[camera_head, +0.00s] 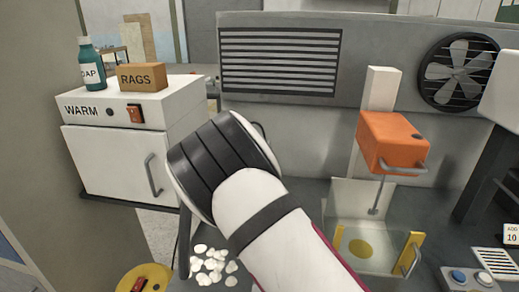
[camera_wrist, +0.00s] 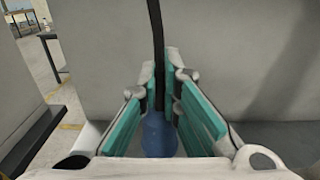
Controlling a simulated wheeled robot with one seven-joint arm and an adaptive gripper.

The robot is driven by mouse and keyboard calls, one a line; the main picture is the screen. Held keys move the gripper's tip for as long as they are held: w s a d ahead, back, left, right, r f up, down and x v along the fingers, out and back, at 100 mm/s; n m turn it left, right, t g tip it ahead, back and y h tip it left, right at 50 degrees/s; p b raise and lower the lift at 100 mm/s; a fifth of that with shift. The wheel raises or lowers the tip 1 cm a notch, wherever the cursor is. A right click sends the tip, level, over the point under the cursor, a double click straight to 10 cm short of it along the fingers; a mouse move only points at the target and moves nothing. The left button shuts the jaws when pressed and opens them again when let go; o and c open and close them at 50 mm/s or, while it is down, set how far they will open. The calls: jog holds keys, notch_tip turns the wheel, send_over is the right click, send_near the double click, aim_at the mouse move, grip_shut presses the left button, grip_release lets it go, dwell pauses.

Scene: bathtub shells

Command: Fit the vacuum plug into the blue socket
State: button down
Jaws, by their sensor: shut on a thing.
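In the wrist view my gripper (camera_wrist: 161,72) has its teal-padded fingers closed around a dark, upright cord-like piece. A dull blue, rounded body (camera_wrist: 158,136) sits at the lower end of that piece, between the fingers. I take this as the vacuum plug with its cable; its lower end is hidden by my gripper. In the head view my arm and black wrist hide my gripper and what it holds. I cannot make out a blue socket for certain in either view.
A white WARM cabinet (camera_head: 100,155) stands at left, with a soap bottle (camera_head: 91,65) and RAGS box (camera_head: 142,77) on top. Pale shells (camera_head: 210,262) lie below my wrist. An orange-headed press (camera_head: 392,140) and a fan (camera_head: 459,71) are at right. A grey panel stands behind.

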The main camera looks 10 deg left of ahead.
jog(key=shift+f, duration=0.1)
dwell(0.3)
jog(key=shift+f+b, duration=0.85)
jog(key=shift+f, duration=2)
jog(key=shift+f+b, duration=0.5)
jog(key=shift+f, duration=0.95)
jog(key=c, duration=1.8)
grip_release()
jog(key=shift+o, duration=0.5)
jog(key=shift+s, duration=0.25)
jog(key=s, duration=1.1)
jog(key=shift+s+a, duration=0.2)
jog(key=shift+s, duration=0.1)
jog(key=shift+s, duration=0.1)
